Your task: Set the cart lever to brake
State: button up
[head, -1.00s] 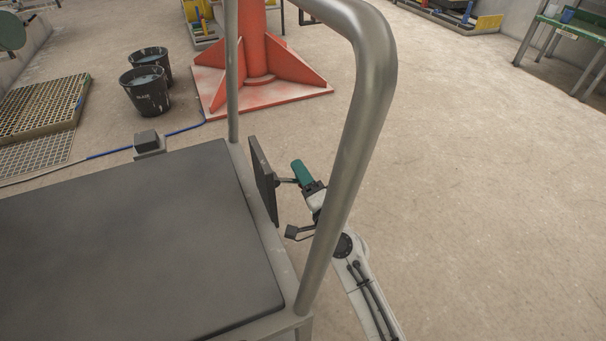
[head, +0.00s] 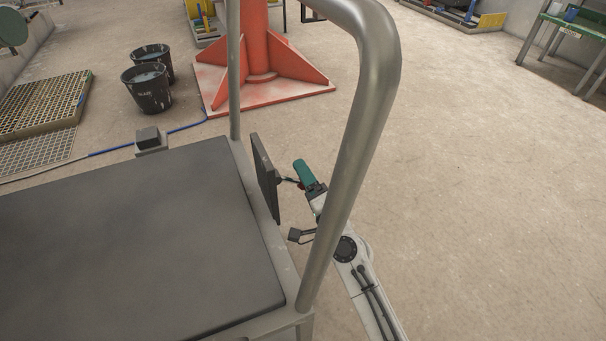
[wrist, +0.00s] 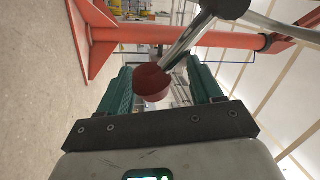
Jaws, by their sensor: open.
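The cart lever is a short metal rod (wrist: 188,40) with a dark red knob (wrist: 152,82). In the head view the lever rod (head: 289,181) sticks out from a dark upright plate (head: 264,178) at the cart's end. My gripper (wrist: 162,82) is open, its two teal fingers on either side of the knob in the wrist view. I cannot tell whether they touch it. In the head view my gripper (head: 303,178) is just right of the plate, one teal finger showing. No brake marking is visible, so the lever's setting cannot be told.
The cart's dark deck (head: 120,240) lies left of the plate. A thick metal handle (head: 365,130) arches over the cart's end, close to my arm. A red column base (head: 265,85) and two black buckets (head: 148,88) stand beyond. Floor to the right is clear.

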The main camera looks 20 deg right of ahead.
jog(key=a+b+v, duration=0.1)
jog(key=v, duration=0.8)
jog(key=shift+s+d+b, duration=0.4)
jog(key=shift+d, duration=0.05)
jog(key=shift+f, duration=0.1)
jog(key=s+a+f+n+g+y, duration=0.3)
jog(key=s+f+n+g, duration=0.8)
jog(key=s+n, duration=0.1)
jog(key=s+d+f+n+g+h, duration=0.1)
jog(key=s+d+g+h, duration=0.25)
jog(key=s, duration=0.55)
jog(key=s+d+f+g+h, duration=0.1)
jog(key=s+d+g+h, duration=0.1)
jog(key=s+d+g, duration=0.5)
notch_tip(320, 180, up, 36)
jog(key=s+a+t+p, duration=0.1)
jog(key=t+p, duration=0.1)
jog(key=p, duration=3.4)
jog(key=shift+s+a+r+p, duration=0.15)
jog(key=shift+s+a+p, duration=0.05)
jog(key=shift+a+p, duration=0.2)
